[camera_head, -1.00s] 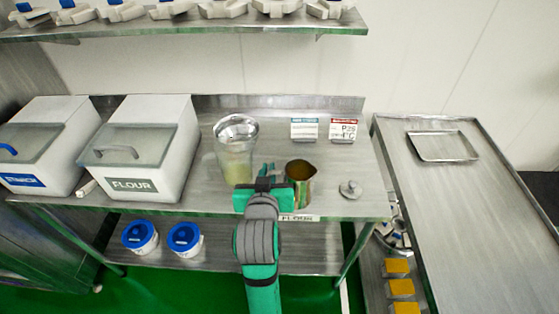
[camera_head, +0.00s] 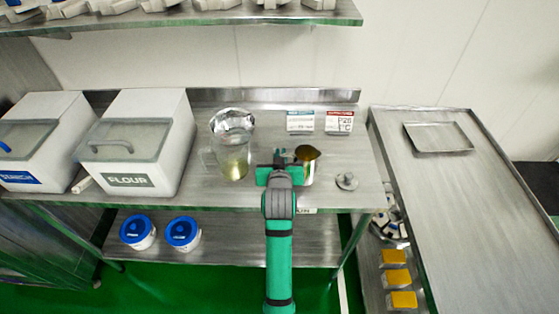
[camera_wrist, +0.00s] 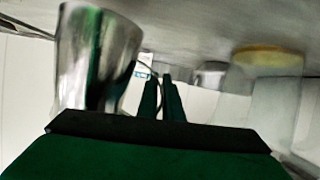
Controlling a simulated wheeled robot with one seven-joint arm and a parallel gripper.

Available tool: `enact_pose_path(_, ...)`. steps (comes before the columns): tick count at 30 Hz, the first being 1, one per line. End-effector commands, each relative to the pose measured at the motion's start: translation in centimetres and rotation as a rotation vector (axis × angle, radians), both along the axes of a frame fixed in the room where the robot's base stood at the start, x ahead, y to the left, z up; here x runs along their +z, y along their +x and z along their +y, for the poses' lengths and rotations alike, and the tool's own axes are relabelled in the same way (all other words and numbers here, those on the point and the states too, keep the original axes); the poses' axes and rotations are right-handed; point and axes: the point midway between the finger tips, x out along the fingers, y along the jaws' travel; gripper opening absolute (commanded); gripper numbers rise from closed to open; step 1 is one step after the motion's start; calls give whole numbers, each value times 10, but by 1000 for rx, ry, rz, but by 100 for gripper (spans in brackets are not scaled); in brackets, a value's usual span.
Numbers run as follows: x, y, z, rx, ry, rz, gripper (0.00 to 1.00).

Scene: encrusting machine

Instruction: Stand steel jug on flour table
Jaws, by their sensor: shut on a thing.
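The steel jug (camera_head: 309,171) is over the right part of the steel flour table (camera_head: 220,197), which has a FLOUR label on its front edge. Its open mouth faces up with a brownish inside, and it looks about upright. My gripper (camera_head: 281,166) is at the jug's left side. In the wrist view, which looks upside down, the jug (camera_wrist: 98,60) is at the left and its thin handle runs to the closed fingers (camera_wrist: 161,95). I cannot tell whether the jug's base touches the table.
A clear pitcher (camera_head: 232,150) with yellowish contents stands left of my gripper. A small metal lid (camera_head: 346,181) lies to the right. Two sign cards (camera_head: 319,122) stand behind. The flour bin (camera_head: 135,150) is at the left; another steel table (camera_head: 460,210) is at the right.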

Motion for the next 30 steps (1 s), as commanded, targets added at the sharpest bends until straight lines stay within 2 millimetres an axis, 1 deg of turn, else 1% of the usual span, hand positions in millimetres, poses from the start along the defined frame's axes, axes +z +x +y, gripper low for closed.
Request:
enact_pose_path(1,-9,-1,1,1,-1,4,0)
enact_pose_path(5,-22,-1,1,0,-1,2,0)
enact_pose_path(13,-25,-1,1,1,0,1,0)
enact_pose_path(14,-26,-1,1,1,0,3,13)
enact_pose_path(15,-26,-1,1,1,0,3,23)
enact_pose_path(16,-26,-1,1,1,0,3,25)
enact_pose_path(25,-25,-2,1,1,0,2,25)
enact_pose_path(28,-22,-8,1,0,0,1,25)
enact_pose_path(30,-20,-16,1,0,0,2,25)
